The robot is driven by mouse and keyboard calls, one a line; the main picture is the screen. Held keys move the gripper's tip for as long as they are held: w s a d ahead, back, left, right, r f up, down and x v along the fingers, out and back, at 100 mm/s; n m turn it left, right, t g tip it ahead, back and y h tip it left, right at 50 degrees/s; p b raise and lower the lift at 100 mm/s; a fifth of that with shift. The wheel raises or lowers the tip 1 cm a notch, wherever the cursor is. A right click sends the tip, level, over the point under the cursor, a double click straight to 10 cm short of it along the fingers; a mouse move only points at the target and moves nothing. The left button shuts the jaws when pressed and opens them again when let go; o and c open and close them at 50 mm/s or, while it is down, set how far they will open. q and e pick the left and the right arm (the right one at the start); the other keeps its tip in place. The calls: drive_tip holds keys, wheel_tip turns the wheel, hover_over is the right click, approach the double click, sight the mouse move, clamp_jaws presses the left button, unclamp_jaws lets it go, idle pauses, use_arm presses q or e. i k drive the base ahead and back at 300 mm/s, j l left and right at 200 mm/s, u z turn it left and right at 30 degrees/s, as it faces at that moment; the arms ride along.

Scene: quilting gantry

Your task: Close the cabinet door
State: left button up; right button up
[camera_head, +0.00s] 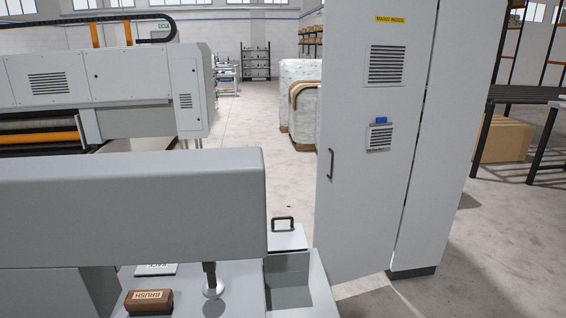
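The cabinet door (350,215) is a tall light grey panel right of centre. It carries a dark bar handle (331,163) near its left edge, two louvred vents, a small blue tag and a yellow label at the top. It appears to stand open, with floor showing below its bottom edge and a dark gap along its right edge. The grey cabinet body (455,150) stands to the right on a dark plinth. The cabinet's inside is hidden. Neither of my grippers is in view.
A large grey machine beam (130,210) fills the left foreground, with a brown brush (149,301) below it. A grey box with a black handle (286,238) stands close left of the door. Wrapped bales (303,100) stand behind. Open floor (255,135) lies between.

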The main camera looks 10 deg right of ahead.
sight(376, 54)
drive_tip(key=l+u, duration=0.15)
drive_tip(key=l, duration=0.55)
drive_tip(key=l+u, duration=0.15)
drive_tip(key=l, duration=0.55)
drive_tip(key=k+l+u, duration=0.15)
drive_tip(key=l, duration=0.5)
drive_tip(key=l+z, duration=0.2)
drive_tip(key=l, duration=0.25)
drive_tip(key=i+l+z, duration=0.15)
drive_tip(key=l, duration=0.3)
